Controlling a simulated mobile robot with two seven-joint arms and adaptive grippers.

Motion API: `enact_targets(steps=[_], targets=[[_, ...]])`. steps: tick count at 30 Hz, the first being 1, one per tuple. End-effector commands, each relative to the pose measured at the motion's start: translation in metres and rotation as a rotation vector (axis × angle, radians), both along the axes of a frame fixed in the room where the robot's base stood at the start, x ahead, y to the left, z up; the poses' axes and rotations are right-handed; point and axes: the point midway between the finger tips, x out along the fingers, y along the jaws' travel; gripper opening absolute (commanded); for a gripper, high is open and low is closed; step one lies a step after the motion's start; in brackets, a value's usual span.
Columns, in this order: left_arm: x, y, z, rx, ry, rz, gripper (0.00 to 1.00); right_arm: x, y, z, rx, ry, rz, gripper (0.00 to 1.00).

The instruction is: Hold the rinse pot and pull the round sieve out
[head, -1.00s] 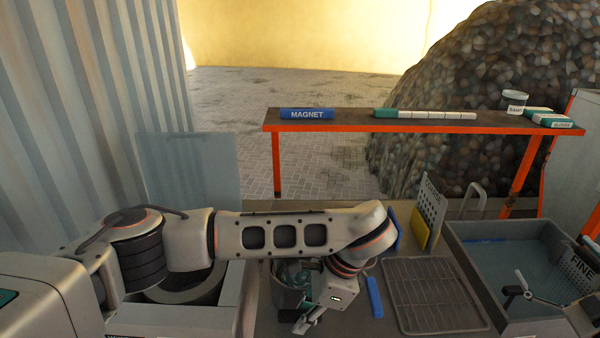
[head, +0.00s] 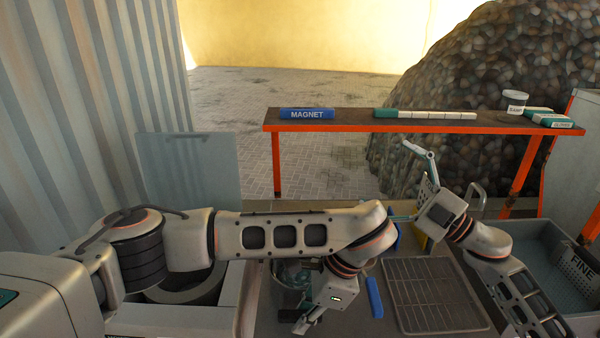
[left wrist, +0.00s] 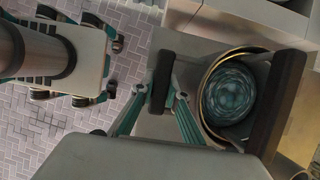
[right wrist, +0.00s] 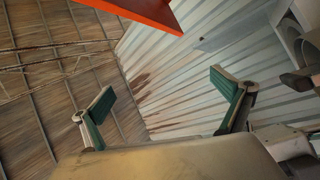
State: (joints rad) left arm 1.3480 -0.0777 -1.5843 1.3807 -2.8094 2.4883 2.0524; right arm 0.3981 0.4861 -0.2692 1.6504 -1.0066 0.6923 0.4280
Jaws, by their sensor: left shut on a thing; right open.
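The rinse pot (head: 287,297) stands on the bench in the head view, mostly hidden behind my left arm. My left gripper (head: 303,325) is shut on its wall. The left wrist view shows the pot's round rim (left wrist: 205,100) beside the fingers, with a teal, patterned round content (left wrist: 229,93) inside. I cannot tell the round sieve apart from this content. My right gripper (head: 408,183) is open and empty, raised above the back of the bench, apart from the pot. In the right wrist view its spread fingers (right wrist: 165,105) face the corrugated wall, with nothing between them.
A wire rack (head: 430,290) and a blue piece (head: 374,297) lie right of the pot. A grey basin (head: 545,235) with a FINE panel (head: 578,270) is at right, partly behind my right arm. An orange-edged shelf (head: 350,122) with a MAGNET block (head: 306,114) runs behind.

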Motion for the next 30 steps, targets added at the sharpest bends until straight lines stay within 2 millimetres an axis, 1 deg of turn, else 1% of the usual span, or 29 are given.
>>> enact_targets(steps=[1, 2, 3, 5, 6, 10, 15, 18, 21, 24, 27, 30], targets=[[0.000, 0.000, 0.000, 0.000, -0.001, 0.000, 0.00, -0.002, 0.022, 0.008, -0.019, -0.019, 0.050, 1.00], [0.000, 0.000, 0.000, 0.000, -0.001, 0.000, 0.00, -0.005, 0.035, 0.010, -0.036, -0.028, 0.082, 1.00], [0.000, 0.000, 0.000, 0.000, -0.001, 0.000, 0.00, -0.008, 0.053, 0.013, -0.057, -0.041, 0.125, 1.00], [0.000, 0.000, 0.000, 0.000, -0.001, 0.000, 0.00, -0.015, 0.079, 0.017, -0.090, -0.058, 0.188, 1.00], [0.000, 0.000, 0.000, 0.000, -0.001, 0.000, 0.00, -0.020, 0.096, 0.020, -0.116, -0.071, 0.232, 1.00], [0.000, 0.000, 0.000, 0.000, -0.001, 0.000, 0.00, -0.040, 0.150, 0.025, -0.214, -0.112, 0.376, 1.00], [0.000, 0.000, 0.000, 0.000, -0.001, 0.000, 0.00, -0.074, 0.218, 0.022, -0.396, -0.164, 0.581, 1.00], [0.000, 0.000, 0.000, 0.000, -0.001, 0.000, 0.00, -0.095, 0.250, 0.014, -0.531, -0.188, 0.694, 1.00], [0.000, 0.000, 0.000, 0.000, -0.001, 0.000, 0.00, -0.114, 0.272, 0.002, -0.681, -0.203, 0.794, 1.00], [0.000, 0.000, 0.000, 0.000, -0.001, 0.001, 0.00, -0.127, 0.284, -0.013, -0.844, -0.207, 0.876, 1.00], [0.000, 0.000, 0.000, 0.000, -0.001, 0.001, 0.00, -0.135, 0.288, -0.028, -1.020, -0.199, 0.937, 1.00], [0.000, 0.000, 0.000, 0.000, -0.001, 0.001, 0.00, -0.136, 0.283, -0.040, -1.207, -0.178, 0.973, 1.00]])
